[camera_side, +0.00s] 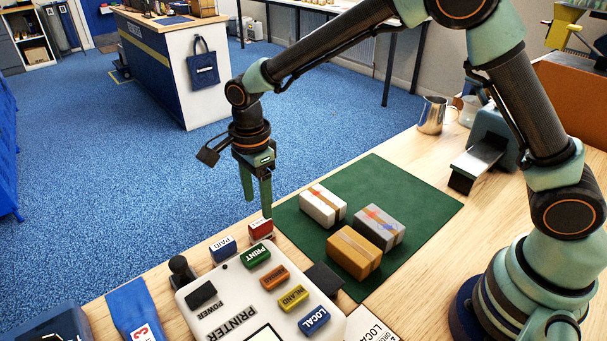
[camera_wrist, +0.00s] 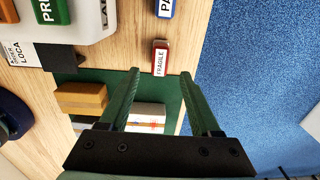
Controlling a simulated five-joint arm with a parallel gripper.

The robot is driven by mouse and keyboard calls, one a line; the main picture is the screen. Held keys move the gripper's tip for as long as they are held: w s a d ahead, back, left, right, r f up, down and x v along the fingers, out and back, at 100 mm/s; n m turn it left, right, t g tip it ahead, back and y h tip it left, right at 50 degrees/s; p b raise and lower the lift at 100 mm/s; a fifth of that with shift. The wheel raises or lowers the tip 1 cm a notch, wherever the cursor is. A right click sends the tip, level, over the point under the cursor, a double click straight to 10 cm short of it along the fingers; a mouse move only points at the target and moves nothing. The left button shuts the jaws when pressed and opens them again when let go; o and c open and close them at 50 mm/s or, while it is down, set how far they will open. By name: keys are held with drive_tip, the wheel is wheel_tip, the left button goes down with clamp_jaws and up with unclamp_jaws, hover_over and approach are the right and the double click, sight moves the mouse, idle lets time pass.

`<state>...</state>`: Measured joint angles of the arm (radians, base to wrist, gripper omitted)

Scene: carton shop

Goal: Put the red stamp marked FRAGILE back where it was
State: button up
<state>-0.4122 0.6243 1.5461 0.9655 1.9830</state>
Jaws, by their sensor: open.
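The red stamp (camera_wrist: 161,58) carries a white label reading FRAGILE in the wrist view. It rests on the wooden table close to the edge above the blue floor, beside the green mat's corner. The side view shows the red stamp (camera_side: 261,230) just below and beside my fingertips. My gripper (camera_side: 257,207) points down, open and empty. In the wrist view the stamp lies just beyond and between the two tips of my gripper (camera_wrist: 160,72). I cannot tell whether a finger touches it.
A blue PAID stamp (camera_side: 223,248) stands left of the red one. The printer (camera_side: 215,315) with coloured buttons is in front. The green mat (camera_side: 425,198) holds a white carton (camera_side: 322,205), a grey carton (camera_side: 379,226) and an orange carton (camera_side: 353,251). A metal jug (camera_side: 432,115) stands farther back.

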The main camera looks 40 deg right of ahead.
sight(260, 222)
drive_tip(key=s+d+r+n+t, duration=0.15)
drive_tip(key=d+r+n, duration=0.3)
drive_tip(key=r, duration=0.55)
drive_tip(key=s+d+r+n+t, duration=0.2)
drive_tip(key=s+d+n, duration=0.4)
drive_tip(key=d, duration=0.1)
drive_tip(key=s+d+r+n+t, duration=0.2)
drive_tip(key=s+d+r+n, duration=0.1)
drive_tip(key=s+d+n, duration=0.4)
drive_tip(key=shift+s+d+r, duration=0.25)
drive_tip(key=shift+n, duration=0.25)
